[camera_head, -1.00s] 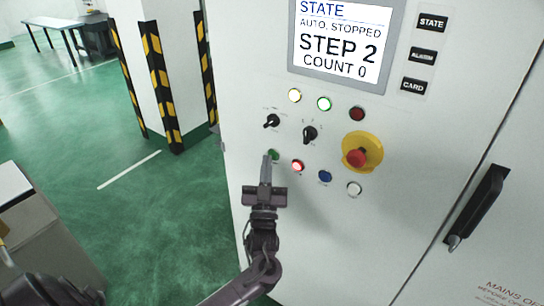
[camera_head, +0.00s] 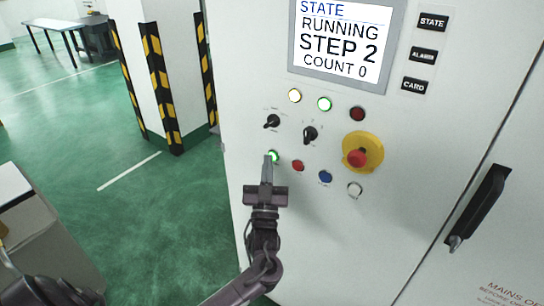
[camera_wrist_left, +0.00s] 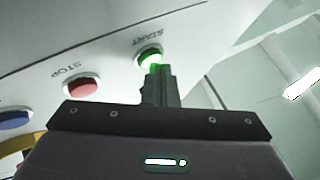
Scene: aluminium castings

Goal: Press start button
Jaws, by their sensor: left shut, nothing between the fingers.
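The green start button (camera_head: 273,156) is lit on the white cabinet's panel. In the left wrist view the start button (camera_wrist_left: 150,58) sits under the label START. My left gripper (camera_head: 267,158) is shut and empty, its fingertips at the lower edge of the start button in the head view. In the left wrist view the closed fingers (camera_wrist_left: 158,70) overlap the button's lower part; I cannot tell if they touch it. The screen (camera_head: 340,42) reads RUNNING, STEP 2, COUNT 0. My right gripper is not in view.
The red stop button (camera_head: 298,166) is unlit, close to the right of the start button. A blue button (camera_head: 325,177), a white button (camera_head: 354,189) and a red emergency stop (camera_head: 358,157) are further right. Two black selector knobs (camera_head: 271,121) (camera_head: 310,134) are above.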

